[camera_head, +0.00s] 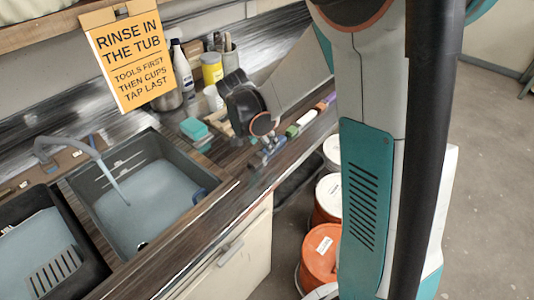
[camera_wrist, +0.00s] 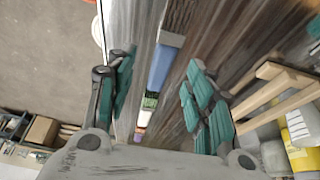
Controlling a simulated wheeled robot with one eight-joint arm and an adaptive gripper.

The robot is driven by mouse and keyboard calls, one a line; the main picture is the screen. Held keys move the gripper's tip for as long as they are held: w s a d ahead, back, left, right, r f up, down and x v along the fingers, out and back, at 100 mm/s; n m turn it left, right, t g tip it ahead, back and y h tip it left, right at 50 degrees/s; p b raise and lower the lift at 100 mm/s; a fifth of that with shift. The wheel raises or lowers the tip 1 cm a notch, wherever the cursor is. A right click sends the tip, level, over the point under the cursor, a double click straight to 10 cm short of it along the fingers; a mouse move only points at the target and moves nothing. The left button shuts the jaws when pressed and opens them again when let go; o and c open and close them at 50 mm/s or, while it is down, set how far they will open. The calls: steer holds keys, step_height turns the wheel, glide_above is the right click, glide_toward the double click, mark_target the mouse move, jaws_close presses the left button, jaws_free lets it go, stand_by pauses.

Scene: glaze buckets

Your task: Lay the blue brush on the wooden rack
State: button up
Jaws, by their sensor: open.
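The blue brush (camera_wrist: 160,68) lies on the dark wood-grain counter, with a grey ferrule and dark brown bristles at the top of the wrist view. My gripper (camera_wrist: 161,88) is open, one green-padded finger on each side of the brush's blue handle; I cannot tell whether either finger touches it. In the head view my gripper (camera_head: 264,138) is low over the counter and hides most of the brush. The pale wooden rack (camera_wrist: 268,92) is right of my gripper in the wrist view. In the head view it shows partly, left of my gripper (camera_head: 222,124).
A green-and-white item (camera_head: 299,124) and a purple one (camera_head: 327,102) lie along the counter's front edge. A yellow-labelled jar (camera_head: 212,72), a teal sponge (camera_head: 194,129) and a water-filled tub (camera_head: 150,195) are nearby. Orange buckets (camera_head: 319,255) stand on the floor.

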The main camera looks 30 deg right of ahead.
steer(key=shift+w+b+x, duration=0.2)
steer(key=shift+b+x, duration=0.4)
steer(key=shift+x, duration=0.95)
steer(key=shift+w+b+x, duration=0.2)
steer(key=shift+b+x, duration=0.35)
steer(key=shift+x, duration=0.95)
steer(key=shift+a, duration=0.1)
steer(key=shift+r, duration=0.1)
steer(key=c, duration=1.1)
steer(key=shift+c, duration=0.2)
